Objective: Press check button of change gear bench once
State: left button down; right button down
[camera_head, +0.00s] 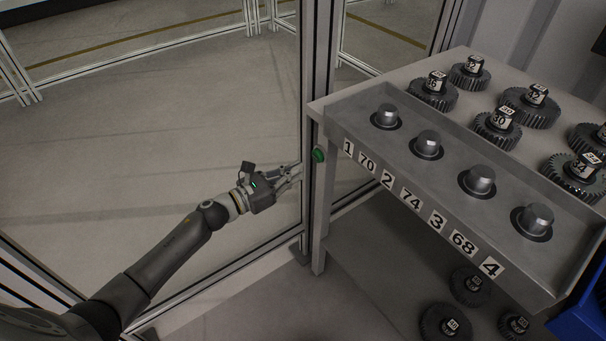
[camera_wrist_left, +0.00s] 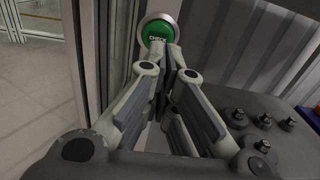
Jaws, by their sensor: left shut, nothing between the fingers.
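The green check button (camera_head: 319,155) sits on the left end of the change gear bench (camera_head: 420,160), near the top of its front left leg. In the left wrist view the round button (camera_wrist_left: 158,32) has a silver ring and the word CHECK. My left gripper (camera_head: 299,171) is shut and empty, just left of and slightly below the button in the head view. In the left wrist view its fingertips (camera_wrist_left: 168,52) overlap the lower edge of the button; I cannot tell whether they touch it. My right gripper is not in view.
A framed glass partition (camera_head: 308,120) with an upright post stands close beside the gripper and bench. Several gears (camera_head: 498,125) stand on the bench top, behind a row of metal pegs (camera_head: 427,143). More gears (camera_head: 446,322) lie below. A blue bin (camera_head: 585,318) is at lower right.

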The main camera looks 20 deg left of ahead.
pick_arm(q)
jog(key=v, duration=0.8)
jog(key=shift+a, duration=0.3)
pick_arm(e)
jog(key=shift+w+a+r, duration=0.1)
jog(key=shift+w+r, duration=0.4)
pick_arm(q)
jog(key=shift+s+f, duration=0.1)
